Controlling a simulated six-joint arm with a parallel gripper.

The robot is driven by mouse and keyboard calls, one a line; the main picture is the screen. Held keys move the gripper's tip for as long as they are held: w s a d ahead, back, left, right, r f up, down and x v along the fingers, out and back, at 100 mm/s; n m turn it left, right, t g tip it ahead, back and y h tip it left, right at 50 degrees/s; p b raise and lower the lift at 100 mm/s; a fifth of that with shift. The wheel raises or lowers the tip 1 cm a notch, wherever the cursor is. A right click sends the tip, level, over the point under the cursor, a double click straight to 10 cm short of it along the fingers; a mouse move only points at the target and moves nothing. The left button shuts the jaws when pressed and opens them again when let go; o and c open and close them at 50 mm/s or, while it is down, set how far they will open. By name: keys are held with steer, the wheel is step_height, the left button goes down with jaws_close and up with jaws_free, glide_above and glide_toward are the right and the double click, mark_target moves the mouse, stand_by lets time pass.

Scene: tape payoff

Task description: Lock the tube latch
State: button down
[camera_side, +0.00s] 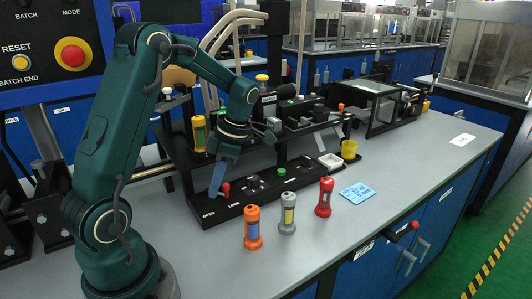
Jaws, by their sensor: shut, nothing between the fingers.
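The tube latch appears to be the small red-knobbed lever (226,187) at the left end of the black base (262,200). The words OPEN and LOCK are printed on the base's front edge below it. The red knob stands upright, a little nearer to LOCK in the picture. My gripper (215,192) points down just left of the knob, its blue fingers shut and empty. Whether the fingers touch the knob cannot be told from this view. A yellow-and-grey tube (199,133) stands upright in the rack behind my gripper.
Orange (253,228), grey (288,213) and red (324,197) tubes stand on the grey bench in front of the base. A blue card (357,193) lies to their right, with a yellow cup (349,149) and white tray (329,161) behind. The bench's right part is mostly clear.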

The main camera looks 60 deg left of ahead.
mark_target(222, 203)
steer(key=shift+s+d+r, duration=0.1)
steer(key=shift+s+d, duration=0.2)
steer(key=shift+s, duration=0.45)
steer(key=shift+r, duration=0.2)
step_height(222, 203, up, 9)
steer(key=w+a, duration=0.1)
steer(key=w, duration=0.1)
steer(key=shift+w+a, duration=0.15)
steer(key=shift+w, duration=0.25)
